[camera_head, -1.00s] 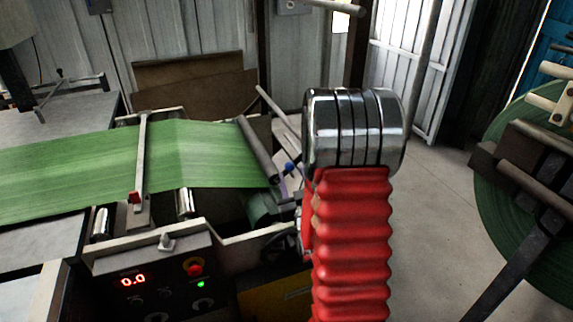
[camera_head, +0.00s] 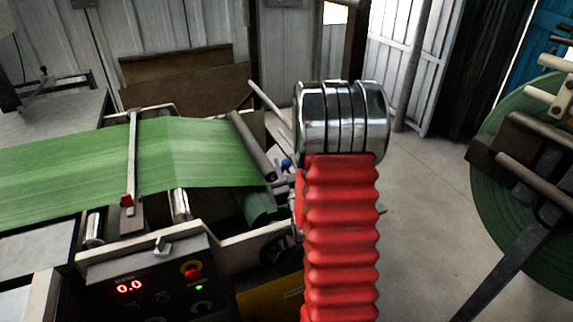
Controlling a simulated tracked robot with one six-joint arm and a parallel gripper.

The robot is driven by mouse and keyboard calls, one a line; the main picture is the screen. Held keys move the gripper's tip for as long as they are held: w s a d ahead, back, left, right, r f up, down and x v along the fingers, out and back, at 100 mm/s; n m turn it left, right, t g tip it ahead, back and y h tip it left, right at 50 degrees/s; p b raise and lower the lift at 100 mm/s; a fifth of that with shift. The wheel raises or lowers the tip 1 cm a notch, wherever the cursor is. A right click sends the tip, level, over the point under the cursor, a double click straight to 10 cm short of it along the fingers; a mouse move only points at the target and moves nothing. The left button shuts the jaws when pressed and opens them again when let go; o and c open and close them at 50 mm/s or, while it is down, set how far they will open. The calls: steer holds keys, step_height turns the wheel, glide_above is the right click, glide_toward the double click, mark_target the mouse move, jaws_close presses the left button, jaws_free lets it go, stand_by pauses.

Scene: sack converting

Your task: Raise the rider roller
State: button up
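A grey roller (camera_head: 252,146), which looks like the rider roller, lies slanted at the right end of the green woven web (camera_head: 150,160). Its lower end is near a blue knob (camera_head: 287,163), just left of my arm. A dark green roll (camera_head: 259,207) sits below it, partly in shadow. I cannot tell whether the roller touches the web or the roll. My arm, with red bellows and a chrome joint, stands upright right of the machine and hides part of its right side. My gripper does not show.
A control panel (camera_head: 150,282) with a red 0.0 display, a red button (camera_head: 192,271) and a green light is at the lower left. A handwheel (camera_head: 279,248) is partly behind my arm. A big green reel (camera_head: 500,190) stands at right. Grey floor (camera_head: 425,190) lies open between.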

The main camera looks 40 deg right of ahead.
jaws_close()
steer(key=shift+a, duration=0.15)
stand_by(0.4)
